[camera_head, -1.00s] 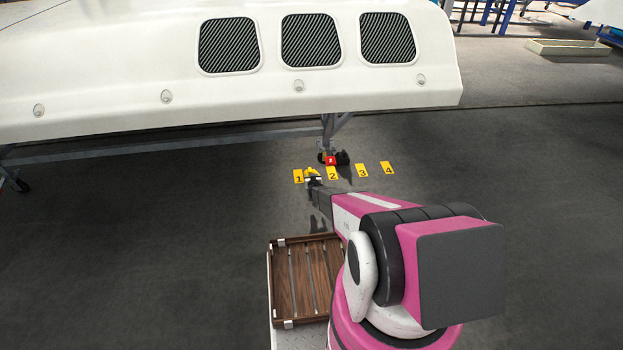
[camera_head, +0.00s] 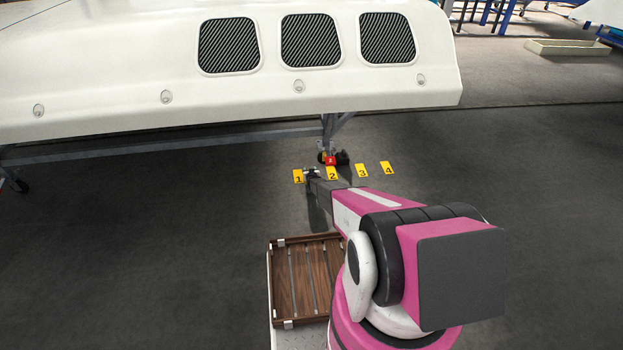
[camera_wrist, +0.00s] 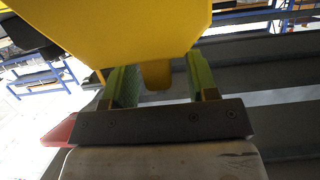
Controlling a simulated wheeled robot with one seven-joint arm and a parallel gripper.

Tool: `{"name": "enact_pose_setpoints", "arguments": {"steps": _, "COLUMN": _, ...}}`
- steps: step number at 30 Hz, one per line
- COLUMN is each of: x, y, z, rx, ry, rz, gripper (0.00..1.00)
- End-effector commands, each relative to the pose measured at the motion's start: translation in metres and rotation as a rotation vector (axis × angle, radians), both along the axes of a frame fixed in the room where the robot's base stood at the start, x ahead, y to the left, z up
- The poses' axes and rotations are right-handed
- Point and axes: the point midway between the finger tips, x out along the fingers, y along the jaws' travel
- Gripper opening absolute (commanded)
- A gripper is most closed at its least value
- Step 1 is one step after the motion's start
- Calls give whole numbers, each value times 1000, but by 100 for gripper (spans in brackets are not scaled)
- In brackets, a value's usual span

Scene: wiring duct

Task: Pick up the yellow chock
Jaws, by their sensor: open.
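The yellow chock (camera_wrist: 135,28) fills the top of the wrist view, right in front of my fingers. A narrow yellow tab of it hangs down between the two fingers. My gripper (camera_wrist: 158,78) is open, with a green-padded finger on each side of the tab. I cannot tell whether the fingers touch it. In the head view my gripper (camera_head: 311,172) is low by the floor, beside the yellow marker numbered 1 (camera_head: 298,176). There the chock is mostly or wholly hidden by my gripper.
Yellow markers 2 (camera_head: 332,173), 3 (camera_head: 361,170) and 4 (camera_head: 387,168) lie to the right. A red block (camera_head: 331,161) sits by a caster of the frame under the large white body (camera_head: 150,70). A slatted wooden tray (camera_head: 280,290) is nearer. Open floor lies left.

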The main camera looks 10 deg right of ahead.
Motion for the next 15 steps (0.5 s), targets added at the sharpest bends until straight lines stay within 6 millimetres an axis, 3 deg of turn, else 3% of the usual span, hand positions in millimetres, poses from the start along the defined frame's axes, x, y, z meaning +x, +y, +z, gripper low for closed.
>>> {"name": "enact_pose_setpoints", "arguments": {"steps": 1, "x": 0, "y": 0, "z": 0, "rx": 0, "ry": 0, "rz": 0, "gripper": 53}}
{"name": "enact_pose_setpoints", "arguments": {"steps": 6, "x": 0, "y": 0, "z": 0, "rx": 0, "ry": 0, "rz": 0, "gripper": 0}}
{"name": "enact_pose_setpoints", "arguments": {"steps": 15, "x": 0, "y": 0, "z": 1, "rx": 0, "ry": -2, "rz": 0, "gripper": 0}}
